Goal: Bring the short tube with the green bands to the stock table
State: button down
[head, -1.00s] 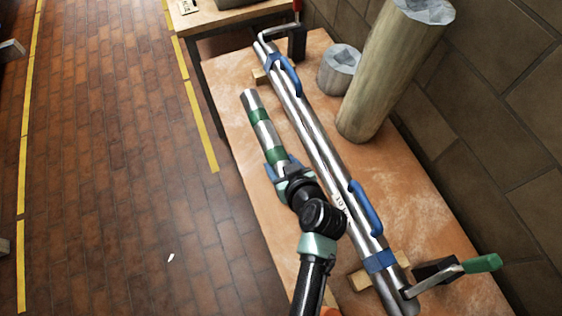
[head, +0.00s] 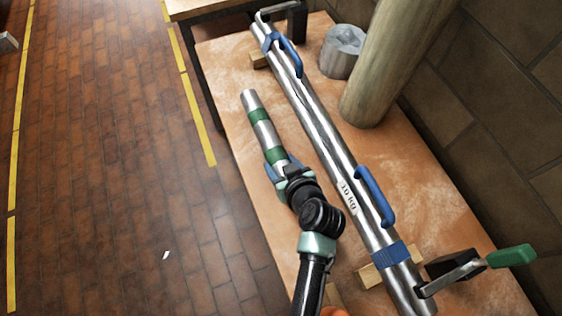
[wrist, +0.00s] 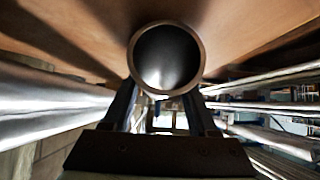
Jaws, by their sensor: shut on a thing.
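The short tube (head: 262,130) is silver with green bands. In the head view it points away from my gripper, toward the upper left, over the table's left part. My gripper (head: 277,166) is shut on its near end. In the wrist view the tube's open round end (wrist: 167,60) shows between the two fingers (wrist: 160,104) of my gripper. I cannot tell from the head view how far the tube is above the tabletop. Which table is the stock table is not clear from these frames.
A long silver tube (head: 325,130) with blue handles and a "10 kg" label lies on wooden blocks to the right. A crank with a green handle (head: 511,256), a wooden post (head: 392,70) and a grey cylinder (head: 341,52) are near. Open brick floor (head: 110,160) lies left.

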jog(key=shift+c, duration=0.7)
grip_release()
jog(key=shift+f, duration=0.1)
jog(key=shift+o, duration=0.2)
jog(key=shift+s, duration=0.1)
jog(key=v, duration=1.3)
jog(key=shift+b, duration=0.4)
